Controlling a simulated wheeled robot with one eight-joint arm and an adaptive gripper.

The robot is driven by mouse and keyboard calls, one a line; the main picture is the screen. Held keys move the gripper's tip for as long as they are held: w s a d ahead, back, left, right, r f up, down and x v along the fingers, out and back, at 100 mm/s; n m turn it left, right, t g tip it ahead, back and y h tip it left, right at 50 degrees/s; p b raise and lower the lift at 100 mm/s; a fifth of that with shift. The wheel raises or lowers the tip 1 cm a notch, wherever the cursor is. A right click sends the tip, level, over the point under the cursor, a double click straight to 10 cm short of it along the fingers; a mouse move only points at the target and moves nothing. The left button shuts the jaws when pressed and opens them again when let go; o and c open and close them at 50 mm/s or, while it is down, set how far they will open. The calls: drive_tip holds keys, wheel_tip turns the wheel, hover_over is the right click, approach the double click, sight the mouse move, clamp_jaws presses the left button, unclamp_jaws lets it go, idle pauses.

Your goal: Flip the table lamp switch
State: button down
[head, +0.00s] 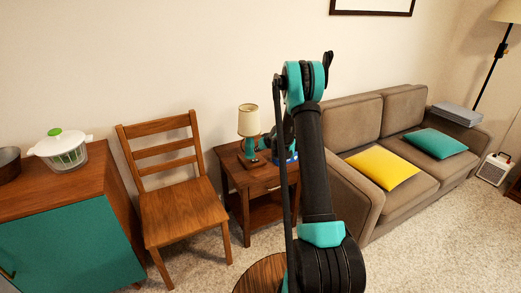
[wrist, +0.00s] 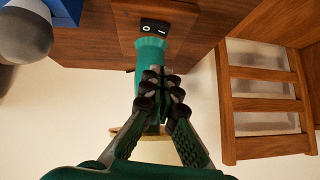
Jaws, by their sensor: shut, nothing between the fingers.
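The table lamp has a cream shade (head: 249,121) and stands on the wooden side table (head: 232,166) in the head view. In the wrist view, its teal stem (wrist: 150,54) rises from a wooden base (wrist: 182,18). A black rocker switch (wrist: 154,27) marked O and I is set on that base beside the stem. My gripper (wrist: 161,84) is shut and empty, in front of the stem. Its tips show below the switch in the picture, apart from it. Whether the fingers touch the stem I cannot tell. Part of the shade is hidden behind the fingers.
A blue object (wrist: 65,10) and a grey rounded object (wrist: 25,38) sit near the lamp. A wooden chair (head: 180,205) stands left of the side table, and a brown sofa (head: 350,190) with pillows stands right. A teal-fronted cabinet (head: 75,240) is at far left.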

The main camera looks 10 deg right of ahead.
sight(254, 164)
drive_tip(key=x, duration=0.3)
drive_tip(key=shift+w+a+f, duration=0.1)
drive_tip(key=shift+f, duration=0.05)
wheel_tip(254, 164, down, 2)
drive_tip(key=shift+a+f, duration=0.1)
drive_tip(key=shift+f, duration=0.1)
drive_tip(key=shift+a+f, duration=0.15)
drive_tip(key=shift+f, duration=0.6)
drive_tip(key=shift+a+f, duration=0.15)
drive_tip(key=shift+f, duration=0.15)
drive_tip(key=shift+w+d+r, duration=0.1)
drive_tip(key=shift+d+r, duration=0.2)
drive_tip(key=shift+d, duration=0.5)
